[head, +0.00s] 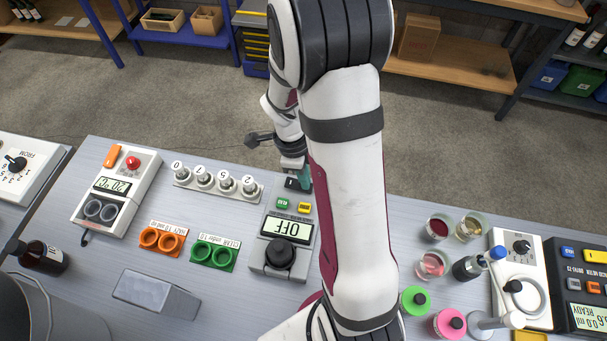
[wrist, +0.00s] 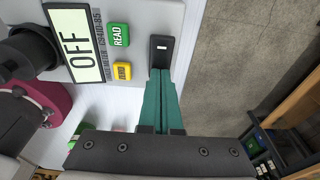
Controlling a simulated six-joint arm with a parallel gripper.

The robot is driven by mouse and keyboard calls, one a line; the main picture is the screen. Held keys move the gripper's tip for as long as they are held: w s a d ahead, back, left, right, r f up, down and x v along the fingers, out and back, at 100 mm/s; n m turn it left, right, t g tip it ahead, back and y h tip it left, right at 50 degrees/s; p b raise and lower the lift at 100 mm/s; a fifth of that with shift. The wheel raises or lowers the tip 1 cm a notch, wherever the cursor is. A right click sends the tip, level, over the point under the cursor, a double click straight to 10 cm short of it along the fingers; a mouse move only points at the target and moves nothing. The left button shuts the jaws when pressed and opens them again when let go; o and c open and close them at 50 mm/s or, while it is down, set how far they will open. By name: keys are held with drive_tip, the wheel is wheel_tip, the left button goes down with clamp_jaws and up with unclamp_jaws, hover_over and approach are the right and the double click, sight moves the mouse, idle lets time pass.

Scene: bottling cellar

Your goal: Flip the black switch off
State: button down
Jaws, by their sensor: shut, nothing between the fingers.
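The black switch (wrist: 162,50) is a small dark rocker with a white mark, set in the corner of a pale grey instrument (wrist: 150,16). The instrument's display (wrist: 75,42) reads OFF. My gripper (wrist: 160,72) has teal fingers, shut together and empty, with their tips at the near edge of the switch. I cannot tell whether they touch it. In the head view the gripper (head: 305,176) is at the far edge of the instrument (head: 303,243), beside the switch (head: 292,184), which is partly hidden.
A green READ button (wrist: 118,35) and a yellow button (wrist: 122,71) sit close to the switch. A row of white numbered weights (head: 218,182) stands to the left. Orange (head: 161,239) and green (head: 214,253) holders are nearer. Cups and bottles stand to the right.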

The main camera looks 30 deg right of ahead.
drive_tip(key=shift+a, duration=0.1)
drive_tip(key=shift+w+a+r, duration=0.25)
drive_tip(key=shift+w+a, duration=0.2)
drive_tip(key=shift+w, duration=0.1)
wheel_tip(320, 180, up, 14)
drive_tip(key=s+d, duration=0.1)
drive_tip(key=shift+s+d, duration=0.25)
drive_tip(key=shift+s, duration=0.05)
drive_tip(key=shift+f, duration=0.1)
idle(0.3)
drive_tip(key=s+a+r+n+t+y, duration=0.1)
drive_tip(key=s+a+n+y, duration=0.2)
drive_tip(key=s+a+n, duration=1.2)
drive_tip(key=n, duration=0.6)
drive_tip(key=shift+s+r, duration=0.25)
drive_tip(key=shift+s, duration=0.1)
